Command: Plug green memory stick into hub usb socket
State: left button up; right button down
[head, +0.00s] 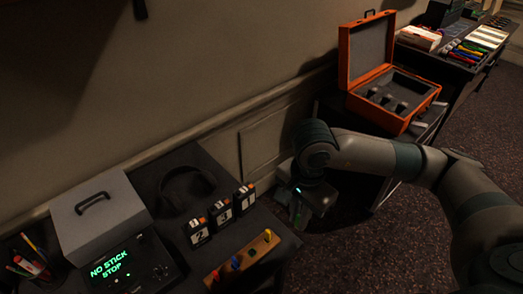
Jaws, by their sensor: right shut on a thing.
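My right gripper (298,217) hangs past the right edge of the desk, fingers down. It is shut on a small greenish thing that looks like the green memory stick; the fingers and dim light hide most of it. A dark device (128,268) at the lower left of the desk shows "NO STICK STOP" in green letters. I cannot make out the hub or its usb socket for certain. A wooden strip (250,254) at the desk's front holds red, blue and yellow pegs. My left gripper is not in view.
Black blocks numbered 2 (198,233), 3 (222,213) and 1 (245,197) stand in a row behind the strip. Headphones (187,187), a grey box (100,215) and a pen holder (30,265) are also there. An open orange case (390,95) stands at the right.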

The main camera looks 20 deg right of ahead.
jog(key=a+f+n, duration=0.1)
jog(key=f+n, duration=0.1)
jog(key=n, duration=0.2)
jog(key=a+f+n, duration=0.1)
jog(key=f+n, duration=0.2)
jog(key=n, duration=0.1)
jog(key=a+f+n, duration=0.1)
jog(key=f+n, duration=0.2)
jog(key=shift+w+n, duration=0.4)
jog(key=shift+a+f+n, duration=0.25)
jog(key=shift+f+n, duration=0.45)
jog(key=shift+n, duration=0.4)
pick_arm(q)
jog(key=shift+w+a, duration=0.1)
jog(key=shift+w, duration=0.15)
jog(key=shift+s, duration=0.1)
